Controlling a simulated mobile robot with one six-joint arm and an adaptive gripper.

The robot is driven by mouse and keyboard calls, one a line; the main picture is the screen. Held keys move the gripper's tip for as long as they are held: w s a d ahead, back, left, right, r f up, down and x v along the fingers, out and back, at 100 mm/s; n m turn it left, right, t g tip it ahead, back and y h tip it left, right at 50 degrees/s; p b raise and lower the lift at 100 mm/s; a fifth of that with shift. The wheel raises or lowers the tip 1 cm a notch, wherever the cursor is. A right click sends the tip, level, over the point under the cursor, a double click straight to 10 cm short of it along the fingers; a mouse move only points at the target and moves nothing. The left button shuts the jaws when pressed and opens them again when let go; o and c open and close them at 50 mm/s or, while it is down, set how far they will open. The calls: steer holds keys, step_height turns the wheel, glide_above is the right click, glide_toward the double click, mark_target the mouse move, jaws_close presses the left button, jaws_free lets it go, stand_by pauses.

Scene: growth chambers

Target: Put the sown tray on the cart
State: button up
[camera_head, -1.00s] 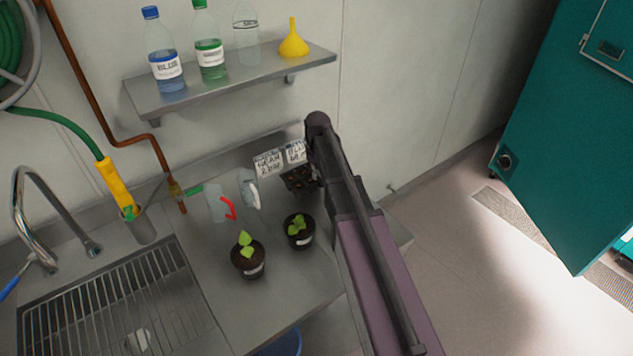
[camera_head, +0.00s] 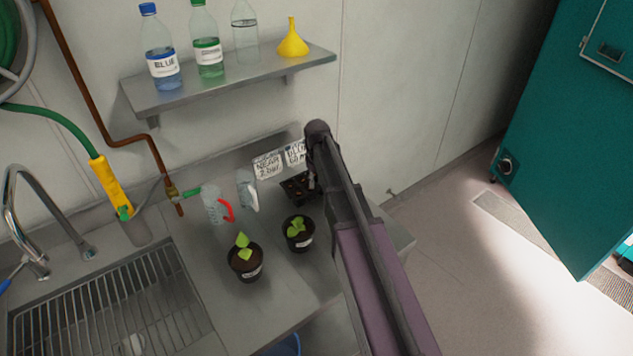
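A small black tray (camera_head: 294,189) with dark cells and brownish specks stands at the back right of the steel counter, partly hidden by my arm. My arm reaches in from the lower right and ends over the tray's right side. My gripper (camera_head: 312,182) is almost wholly hidden behind the arm, close to the tray. I cannot see whether its fingers are apart or touch the tray. No cart is in view.
Two potted seedlings (camera_head: 246,260) (camera_head: 298,233) stand in front of the tray. A shelf (camera_head: 230,84) with bottles and a yellow funnel hangs above. The sink is left; open floor and a teal cabinet (camera_head: 570,140) are right.

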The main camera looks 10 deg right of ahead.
steer(key=shift+r, duration=0.15)
stand_by(0.3)
step_height(320, 180, up, 12)
steer(key=p, duration=1.2)
steer(key=shift+d, duration=0.1)
stand_by(0.5)
steer(key=s+a+m, duration=0.2)
steer(key=s+m, duration=0.2)
steer(key=s, duration=1.8)
steer(key=shift+s+a+m, duration=0.2)
steer(key=shift+s+m, duration=0.1)
steer(key=shift+s, duration=0.05)
steer(key=shift+o, duration=0.2)
steer(key=shift+w, duration=0.15)
